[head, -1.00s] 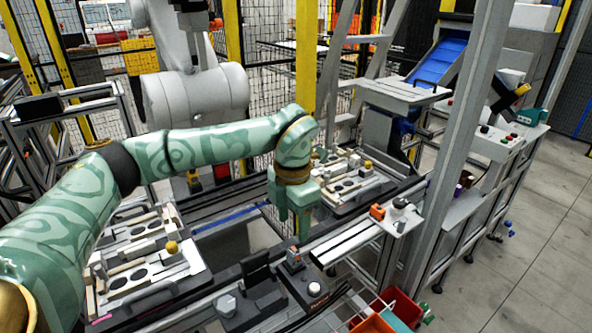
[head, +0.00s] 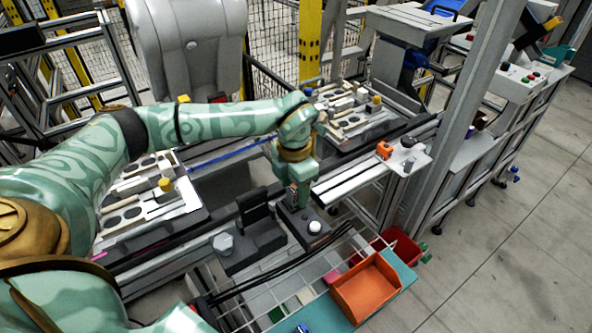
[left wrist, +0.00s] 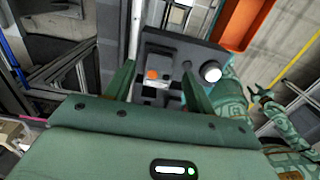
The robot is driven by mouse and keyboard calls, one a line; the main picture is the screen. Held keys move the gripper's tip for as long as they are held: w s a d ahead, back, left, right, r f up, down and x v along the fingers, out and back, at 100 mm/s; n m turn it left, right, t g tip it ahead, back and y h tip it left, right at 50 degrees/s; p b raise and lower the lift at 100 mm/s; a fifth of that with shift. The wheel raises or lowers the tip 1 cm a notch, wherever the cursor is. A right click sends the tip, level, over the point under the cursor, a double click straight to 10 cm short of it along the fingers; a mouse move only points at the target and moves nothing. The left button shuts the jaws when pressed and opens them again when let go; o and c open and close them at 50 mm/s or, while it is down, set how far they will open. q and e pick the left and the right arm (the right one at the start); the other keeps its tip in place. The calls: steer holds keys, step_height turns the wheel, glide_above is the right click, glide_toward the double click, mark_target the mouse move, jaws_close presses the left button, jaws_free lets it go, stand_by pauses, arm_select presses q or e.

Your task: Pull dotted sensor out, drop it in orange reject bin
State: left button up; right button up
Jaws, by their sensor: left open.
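A small block with an orange patch (left wrist: 152,74), apparently the sensor, sits in a dark fixture between my left gripper's fingers in the left wrist view. Its dots are too small to make out. My left gripper (head: 299,200) is open and points down over the dark fixture base (head: 312,240), with a finger to each side of the block. In the head view the gripper mostly hides the block. The orange reject bin (head: 367,288) stands at the front right; part of it shows in the left wrist view (left wrist: 243,22). Another patterned green arm with a small dark gripper (left wrist: 262,92) shows at the right there.
A white round knob (head: 315,227) stands beside the gripper on the fixture base. A black upright fixture (head: 255,222) is close on the left. A red bin (head: 402,246) is behind the orange one. A grey post (head: 455,120) rises to the right.

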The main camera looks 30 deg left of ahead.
mark_target(294, 189)
arm_select(q)
step_height(294, 189, down, 2)
steer(key=shift+a+f, duration=0.1)
steer(key=shift+a, duration=0.05)
arm_select(e)
steer(key=shift+s+d+f, duration=0.1)
steer(key=shift+d+f, duration=0.1)
steer(key=shift+d, duration=0.05)
steer(key=shift+d, duration=0.1)
arm_select(q)
jaws_close()
arm_select(e)
steer(key=shift+d, duration=0.1)
arm_select(q)
steer(key=shift+r, duration=0.3)
arm_select(e)
steer(key=shift+r, duration=0.25)
